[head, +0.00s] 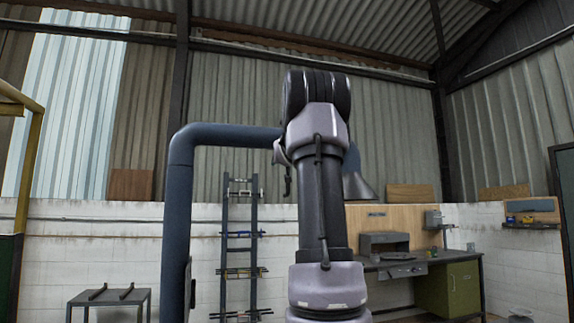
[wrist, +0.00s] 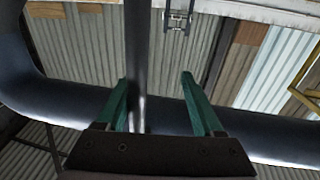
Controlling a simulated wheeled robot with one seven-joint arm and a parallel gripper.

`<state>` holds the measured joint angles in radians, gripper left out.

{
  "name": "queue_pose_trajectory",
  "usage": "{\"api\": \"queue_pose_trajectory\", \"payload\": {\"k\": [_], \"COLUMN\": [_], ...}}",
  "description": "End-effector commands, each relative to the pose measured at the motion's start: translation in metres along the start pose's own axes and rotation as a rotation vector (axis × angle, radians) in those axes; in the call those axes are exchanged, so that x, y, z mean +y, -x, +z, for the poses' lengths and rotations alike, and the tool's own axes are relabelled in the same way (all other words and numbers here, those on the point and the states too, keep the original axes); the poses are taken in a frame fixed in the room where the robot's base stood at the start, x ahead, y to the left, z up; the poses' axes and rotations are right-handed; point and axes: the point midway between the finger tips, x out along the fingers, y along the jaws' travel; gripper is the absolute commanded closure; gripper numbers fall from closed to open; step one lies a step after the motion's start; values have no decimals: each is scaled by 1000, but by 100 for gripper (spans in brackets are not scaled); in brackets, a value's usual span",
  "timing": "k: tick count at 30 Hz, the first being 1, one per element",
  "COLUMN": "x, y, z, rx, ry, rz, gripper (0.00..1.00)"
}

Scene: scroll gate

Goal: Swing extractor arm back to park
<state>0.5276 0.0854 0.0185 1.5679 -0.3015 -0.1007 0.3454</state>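The extractor arm is a dark blue pipe (head: 225,134) that rises at left and bends to run level to the right, behind my own arm. A grey cone-shaped hood (head: 358,187) shows just right of my arm. In the wrist view the pipe (wrist: 60,100) crosses behind my gripper (wrist: 155,82). The two green fingers are apart. A dark straight bar (wrist: 137,45) passes between them, closer to the left finger; whether it touches is unclear. In the head view my gripper is mostly hidden by my arm.
A dark rack (head: 254,235) stands against the white wall. A small table (head: 108,297) is at lower left, and a workbench with a green cabinet (head: 449,290) is at right. A yellow post (head: 27,170) stands at far left.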

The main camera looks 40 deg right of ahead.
Motion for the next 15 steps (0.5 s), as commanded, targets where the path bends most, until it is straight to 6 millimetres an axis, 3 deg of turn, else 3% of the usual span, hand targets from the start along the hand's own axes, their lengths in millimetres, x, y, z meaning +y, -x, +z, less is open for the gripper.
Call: {"api": "queue_pose_trajectory", "payload": {"k": [1,15], "x": [-8,-5], "y": [0,1], "z": [-3,-3], "rx": [6,5], "ry": [2,2], "rz": [-12,-8], "gripper": [51,51]}}
